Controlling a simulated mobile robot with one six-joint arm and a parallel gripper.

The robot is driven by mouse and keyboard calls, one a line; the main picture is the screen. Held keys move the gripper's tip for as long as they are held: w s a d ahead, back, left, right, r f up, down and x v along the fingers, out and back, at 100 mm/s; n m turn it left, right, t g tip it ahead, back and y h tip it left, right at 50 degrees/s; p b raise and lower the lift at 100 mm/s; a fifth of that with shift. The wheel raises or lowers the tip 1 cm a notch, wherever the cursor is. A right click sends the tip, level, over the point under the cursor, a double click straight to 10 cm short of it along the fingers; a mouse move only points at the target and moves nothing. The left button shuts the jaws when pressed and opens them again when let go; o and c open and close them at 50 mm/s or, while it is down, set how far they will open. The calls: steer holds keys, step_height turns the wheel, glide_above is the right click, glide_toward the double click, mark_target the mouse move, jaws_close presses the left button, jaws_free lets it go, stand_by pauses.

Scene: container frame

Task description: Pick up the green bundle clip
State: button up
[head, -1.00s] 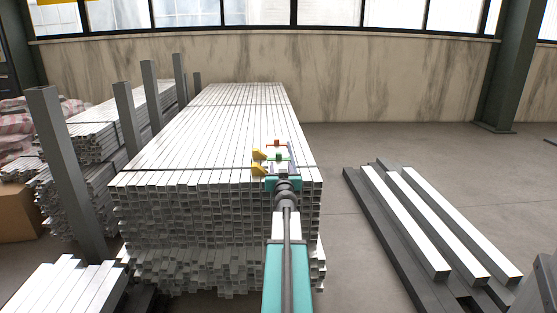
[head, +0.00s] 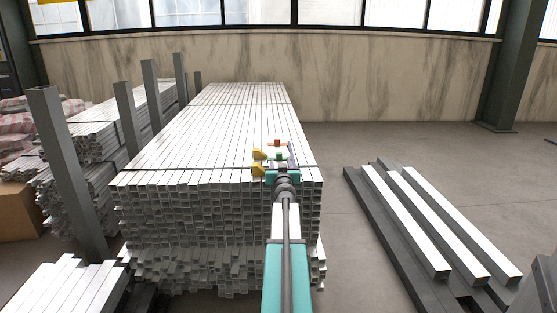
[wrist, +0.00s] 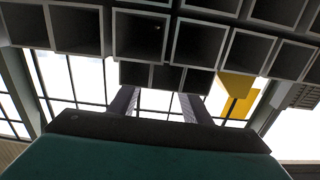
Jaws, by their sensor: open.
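The green bundle clip (head: 280,156) shows as a small green piece at the near right end of the tube stack (head: 215,130), partly hidden by my gripper. My gripper (head: 281,162) is open, with its teal body just in front of the clip in the head view. Whether the fingers are around the clip or short of it I cannot tell. In the wrist view my two dark fingers (wrist: 158,97) stand apart with tube ends beyond them. The green clip cannot be made out there.
A yellow clip (wrist: 236,90) also shows in the wrist view. Grey posts (head: 62,165) stand left. White beams (head: 420,215) lie right, with open floor around.

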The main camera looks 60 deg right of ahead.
mark_target(280, 155)
steer(key=shift+r+p+x, duration=0.15)
steer(key=shift+p+x, duration=0.1)
steer(key=shift+x, duration=0.45)
steer(key=shift+r+p+x, duration=0.15)
steer(key=shift+p+x, duration=0.05)
steer(key=shift+x, duration=1.7)
steer(key=shift+c, duration=0.5)
jaws_close()
